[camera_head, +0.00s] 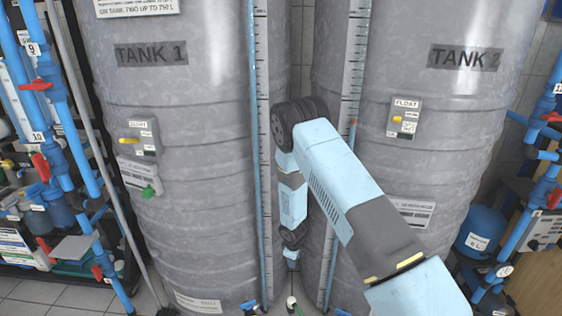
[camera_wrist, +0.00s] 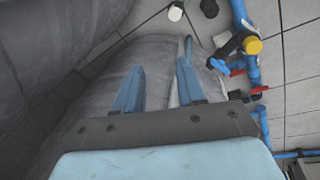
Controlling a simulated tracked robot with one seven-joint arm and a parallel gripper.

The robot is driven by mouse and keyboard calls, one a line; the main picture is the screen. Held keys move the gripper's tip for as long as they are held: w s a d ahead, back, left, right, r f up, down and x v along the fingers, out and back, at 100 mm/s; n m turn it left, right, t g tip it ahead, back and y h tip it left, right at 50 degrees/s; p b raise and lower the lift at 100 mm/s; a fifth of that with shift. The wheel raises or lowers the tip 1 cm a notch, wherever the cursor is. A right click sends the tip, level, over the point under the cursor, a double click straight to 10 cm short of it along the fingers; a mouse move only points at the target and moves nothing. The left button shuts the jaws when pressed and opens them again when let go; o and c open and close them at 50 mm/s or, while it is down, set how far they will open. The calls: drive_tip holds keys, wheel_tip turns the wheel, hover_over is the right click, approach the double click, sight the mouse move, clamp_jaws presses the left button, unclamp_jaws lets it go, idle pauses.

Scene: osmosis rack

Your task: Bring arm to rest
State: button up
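My light-blue arm reaches forward from the lower right of the head view and bends down in front of the gap between two grey tanks. My gripper (camera_wrist: 158,84) shows in the wrist view with its two blue fingers apart and nothing between them. In the head view the arm's lower end (camera_head: 291,254) hangs low between the tanks, and its fingers are too small to judge there.
Tank 1 (camera_head: 180,90) stands left and Tank 2 (camera_head: 440,100) right, close to my arm. Blue pipes with red valve handles (camera_head: 40,165) line the left side. A blue vessel (camera_head: 480,232) stands right. The wrist view shows a blue pipe (camera_wrist: 251,70) with a yellow knob (camera_wrist: 253,46).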

drive_tip(key=w+d+r+m+t, duration=0.1)
drive_tip(key=d+r+m, duration=0.1)
drive_tip(key=r, duration=1)
drive_tip(key=w+d+r+m, duration=0.2)
drive_tip(key=d+r, duration=0.1)
drive_tip(key=r, duration=0.8)
drive_tip(key=s+d+r+m, duration=0.1)
drive_tip(key=s+d+r, duration=0.2)
drive_tip(key=r, duration=0.7)
drive_tip(key=s+d+r+m, duration=0.2)
drive_tip(key=s+d+r, duration=0.1)
drive_tip(key=r, duration=0.6)
drive_tip(key=s+d+r+m+t, duration=0.1)
drive_tip(key=s+d+r+m, duration=0.15)
drive_tip(key=s+r, duration=0.45)
drive_tip(key=s+d+r+m+t, duration=0.1)
drive_tip(key=s+d+r, duration=0.2)
drive_tip(key=s+r, duration=0.4)
drive_tip(key=s+d+r+m, duration=0.1)
drive_tip(key=s+r, duration=0.1)
drive_tip(key=s, duration=0.6)
drive_tip(key=s+r+m, duration=0.1)
drive_tip(key=s+r, duration=0.2)
drive_tip(key=s, duration=0.6)
drive_tip(key=shift+s+d+r, duration=0.15)
drive_tip(key=shift+s+d, duration=0.15)
drive_tip(key=shift+d, duration=0.1)
